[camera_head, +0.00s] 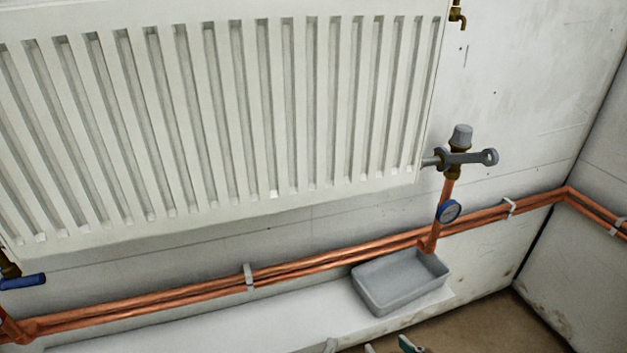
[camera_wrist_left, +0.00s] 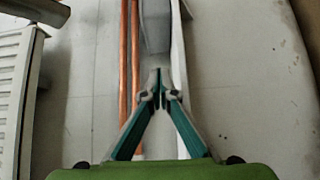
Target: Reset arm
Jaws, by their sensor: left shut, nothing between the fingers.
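My left gripper (camera_head: 330,345) is at the bottom edge of the head view, with only its grey tips showing. In the left wrist view its teal fingers with grey tips (camera_wrist_left: 159,95) are together and hold nothing. My right gripper (camera_head: 389,347) is just right of it, cut off by the bottom edge. Its two fingertips appear apart with nothing seen between them. Both grippers are in front of the ledge and the grey tray. A grey wrench (camera_head: 475,158) sits around the valve at the radiator's lower right corner, apart from both grippers.
A white radiator (camera_head: 230,120) fills the upper left. Copper pipes (camera_head: 330,260) run along the wall below it. A blue-handled valve (camera_head: 22,282) is far left.

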